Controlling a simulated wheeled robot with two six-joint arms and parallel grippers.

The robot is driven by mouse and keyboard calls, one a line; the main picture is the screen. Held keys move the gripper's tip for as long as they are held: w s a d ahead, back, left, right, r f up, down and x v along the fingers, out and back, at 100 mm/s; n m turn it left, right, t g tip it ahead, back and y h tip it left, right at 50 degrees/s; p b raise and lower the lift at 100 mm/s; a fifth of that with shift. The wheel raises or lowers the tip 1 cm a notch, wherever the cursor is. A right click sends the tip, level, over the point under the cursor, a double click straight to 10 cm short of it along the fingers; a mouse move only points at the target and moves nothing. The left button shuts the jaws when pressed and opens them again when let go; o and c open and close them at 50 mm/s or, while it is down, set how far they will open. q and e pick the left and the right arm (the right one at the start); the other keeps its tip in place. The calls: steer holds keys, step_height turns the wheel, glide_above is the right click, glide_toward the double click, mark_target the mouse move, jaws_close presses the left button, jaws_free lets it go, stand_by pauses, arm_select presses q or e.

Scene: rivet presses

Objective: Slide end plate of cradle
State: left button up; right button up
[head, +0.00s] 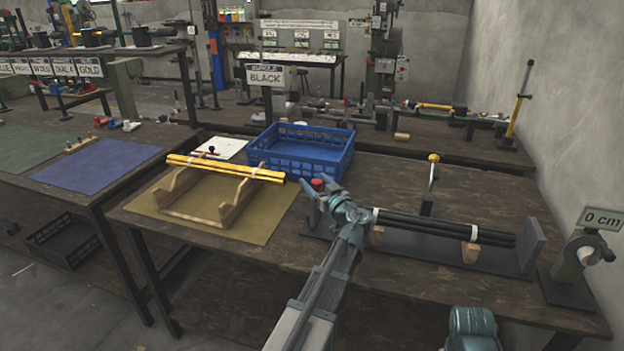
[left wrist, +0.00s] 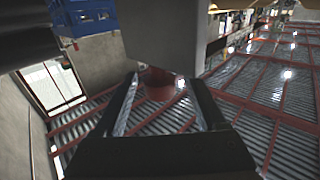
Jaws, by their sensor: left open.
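The cradle has a dark base (head: 415,262), wooden supports (head: 470,252) and a grey upright plate (head: 531,243) at its right end. Black rods (head: 445,228) lie across it. A red knob (head: 317,184) shows at the cradle's left end, by my left gripper (head: 318,194), which is open. In the left wrist view the red knob (left wrist: 157,84) is between the open fingers (left wrist: 163,105), beside a grey block (left wrist: 165,38) that looks like the sliding end plate. I cannot tell whether the fingers touch the knob. My arm hides the cradle's left part. My right gripper is not in view.
A blue crate (head: 300,165) stands behind my left gripper. Yellow rods (head: 222,169) rest on a wooden rack (head: 200,212) to the left. A "0 cm" sign (head: 600,219) stands by the right edge.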

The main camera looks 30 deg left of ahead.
arm_select(q)
steer(key=shift+x, duration=1.25)
jaws_close()
steer(key=shift+d, duration=0.1)
stand_by(0.5)
